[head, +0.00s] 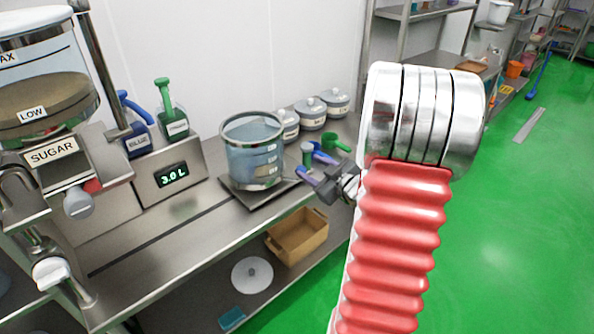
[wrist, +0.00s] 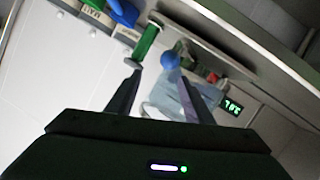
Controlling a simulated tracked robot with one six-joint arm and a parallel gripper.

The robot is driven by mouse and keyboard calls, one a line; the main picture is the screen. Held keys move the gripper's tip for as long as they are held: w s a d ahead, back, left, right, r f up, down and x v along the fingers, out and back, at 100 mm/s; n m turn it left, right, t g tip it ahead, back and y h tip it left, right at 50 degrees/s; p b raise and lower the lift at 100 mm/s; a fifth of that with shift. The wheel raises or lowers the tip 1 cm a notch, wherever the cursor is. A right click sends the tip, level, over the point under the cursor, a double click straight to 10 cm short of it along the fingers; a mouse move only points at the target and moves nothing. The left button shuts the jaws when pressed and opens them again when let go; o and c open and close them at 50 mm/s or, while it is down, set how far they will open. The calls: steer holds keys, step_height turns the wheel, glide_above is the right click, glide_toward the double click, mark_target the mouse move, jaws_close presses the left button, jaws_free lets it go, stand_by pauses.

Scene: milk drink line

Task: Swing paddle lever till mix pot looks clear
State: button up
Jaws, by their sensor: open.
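The mix pot (head: 253,155) is a clear, bluish round vessel with a grey rim, standing on a flat plate on the steel bench. A tan patch shows low in it; I cannot tell whether it is sediment. My gripper (head: 318,183) is right of the pot, apart from it, open and empty. In the wrist view, a blue knob (wrist: 170,60) and a green handle (wrist: 148,42) show beyond the open fingers (wrist: 160,82), with the translucent pot (wrist: 170,100) behind. Blue and green handles crowd near my gripper in the head view; I cannot tell which is the paddle lever.
The sugar hopper (head: 45,110) stands at far left. A tan bin (head: 297,236) and white disc (head: 252,275) lie on the lower shelf. Green floor is open at right.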

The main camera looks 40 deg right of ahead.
steer(key=s+d+f+t+y, duration=0.1)
steer(key=s+f+t+y, duration=0.2)
steer(key=s, duration=0.5)
steer(key=shift+f, duration=0.85)
steer(key=shift+d, duration=0.1)
steer(key=w, duration=0.9)
steer(key=w+a, duration=0.1)
steer(key=w, duration=0.3)
steer(key=shift+w, duration=0.35)
steer(key=shift+c, duration=0.6)
jaws_close()
